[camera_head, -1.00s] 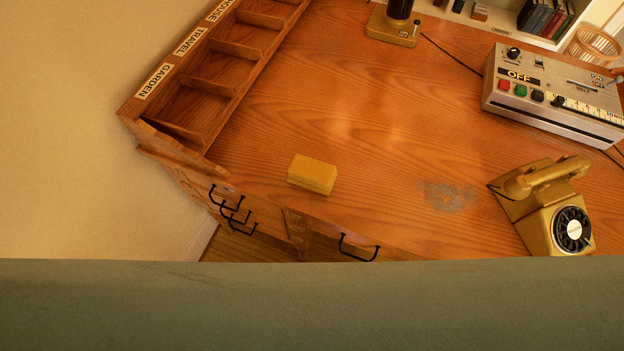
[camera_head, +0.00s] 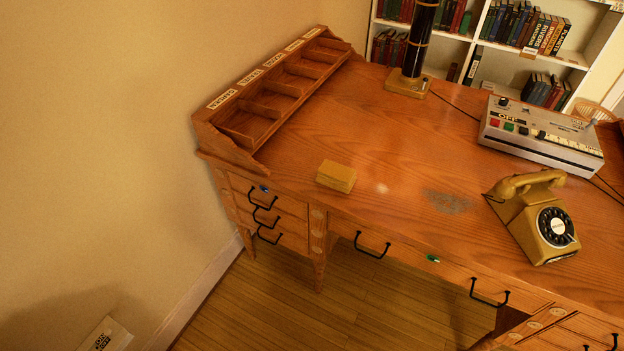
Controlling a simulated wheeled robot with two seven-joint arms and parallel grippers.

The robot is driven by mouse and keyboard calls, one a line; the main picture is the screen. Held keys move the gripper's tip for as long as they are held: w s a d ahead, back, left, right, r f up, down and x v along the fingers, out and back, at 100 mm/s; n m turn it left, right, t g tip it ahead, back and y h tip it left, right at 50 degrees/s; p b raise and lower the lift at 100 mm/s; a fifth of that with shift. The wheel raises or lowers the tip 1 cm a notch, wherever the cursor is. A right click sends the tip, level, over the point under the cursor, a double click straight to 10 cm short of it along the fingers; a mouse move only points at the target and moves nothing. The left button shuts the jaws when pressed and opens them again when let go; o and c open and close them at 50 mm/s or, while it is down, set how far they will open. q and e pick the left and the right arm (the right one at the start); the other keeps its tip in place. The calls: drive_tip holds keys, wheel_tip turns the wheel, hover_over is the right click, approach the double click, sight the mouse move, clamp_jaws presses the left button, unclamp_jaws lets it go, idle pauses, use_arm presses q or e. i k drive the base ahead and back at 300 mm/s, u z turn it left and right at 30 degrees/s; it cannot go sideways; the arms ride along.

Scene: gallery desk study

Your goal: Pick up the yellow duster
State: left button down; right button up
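The yellow duster (camera_head: 336,176) is a small block lying flat on the wooden desk (camera_head: 370,130). It is near the desk's front edge, left of the middle, just right of the front end of the compartment rack. Nothing touches or covers it. Neither of my grippers shows in the head view.
A labelled wooden rack (camera_head: 270,100) runs along the desk's left side. A grey smudge (camera_head: 447,202) marks the bare desktop. Drawer handles (camera_head: 371,246) jut from the front.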

sight(333, 174)
drive_tip(key=u, duration=0.9)
drive_tip(key=i, duration=0.45)
